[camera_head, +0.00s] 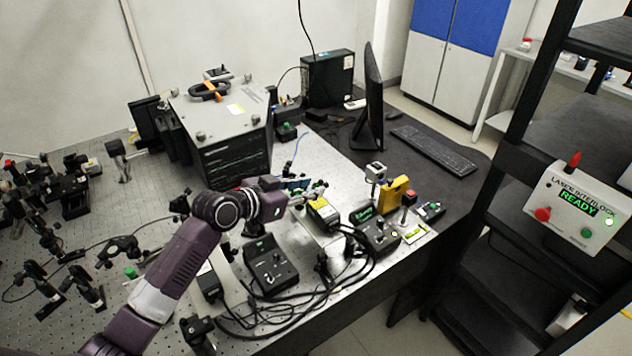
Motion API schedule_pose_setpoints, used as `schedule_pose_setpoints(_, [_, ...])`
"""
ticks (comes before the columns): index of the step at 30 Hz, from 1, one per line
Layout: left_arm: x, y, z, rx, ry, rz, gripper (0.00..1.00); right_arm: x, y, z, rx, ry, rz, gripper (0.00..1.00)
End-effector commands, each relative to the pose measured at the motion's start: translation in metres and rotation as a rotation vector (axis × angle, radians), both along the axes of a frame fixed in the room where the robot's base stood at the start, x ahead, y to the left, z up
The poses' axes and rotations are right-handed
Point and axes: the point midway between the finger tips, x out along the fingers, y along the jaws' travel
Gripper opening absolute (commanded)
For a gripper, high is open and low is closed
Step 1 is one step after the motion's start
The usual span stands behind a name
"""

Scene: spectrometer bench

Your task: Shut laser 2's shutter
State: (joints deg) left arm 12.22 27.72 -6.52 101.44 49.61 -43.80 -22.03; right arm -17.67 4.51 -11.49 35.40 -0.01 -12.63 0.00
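My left arm reaches in from the bottom left, and its gripper (306,194) is over the optical bench, just behind and above a laser head with a yellow label (323,211). The fingers are small and partly hidden, so I cannot tell whether they are open or shut, or touching anything. A black control box (270,266) sits in front of the gripper. A second black control box (379,236) stands to the right of the laser head. No numbering is readable, so I cannot tell which is laser 2, nor its shutter's state. My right gripper is not in view.
A large grey instrument (222,125) stands behind my arm. Black cables (310,304) loop along the bench's front edge. A yellow block (393,193), monitor (373,100) and keyboard (434,149) are to the right. An interlock box reading READY (577,208) is on the rack.

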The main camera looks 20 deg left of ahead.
Motion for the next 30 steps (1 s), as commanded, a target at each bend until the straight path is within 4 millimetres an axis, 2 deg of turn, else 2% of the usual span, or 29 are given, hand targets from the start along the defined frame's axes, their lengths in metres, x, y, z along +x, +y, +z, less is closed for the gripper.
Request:
schedule_pose_setpoints(3, [0.013, -0.006, -0.004, -0.002, 0.001, 0.001, 0.27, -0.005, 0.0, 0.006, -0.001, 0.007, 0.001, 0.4])
schedule_pose_setpoints(6, [0.019, -0.009, -0.008, -0.001, 0.0, 0.0, 0.27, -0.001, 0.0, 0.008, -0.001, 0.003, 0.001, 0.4])
schedule_pose_setpoints(12, [0.023, -0.012, -0.011, 0.002, 0.001, 0.0, 0.27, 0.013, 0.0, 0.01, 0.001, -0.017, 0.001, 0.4])
schedule_pose_setpoints(17, [0.023, -0.012, -0.012, 0.002, 0.001, 0.0, 0.27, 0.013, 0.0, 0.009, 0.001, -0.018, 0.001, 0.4])
schedule_pose_setpoints(24, [0.023, -0.011, -0.011, 0.002, 0.001, 0.0, 0.01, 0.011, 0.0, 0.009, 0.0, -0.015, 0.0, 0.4])
schedule_pose_setpoints(30, [0.023, -0.011, -0.012, 0.001, 0.0, 0.0, 0.0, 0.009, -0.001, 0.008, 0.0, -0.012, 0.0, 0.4])
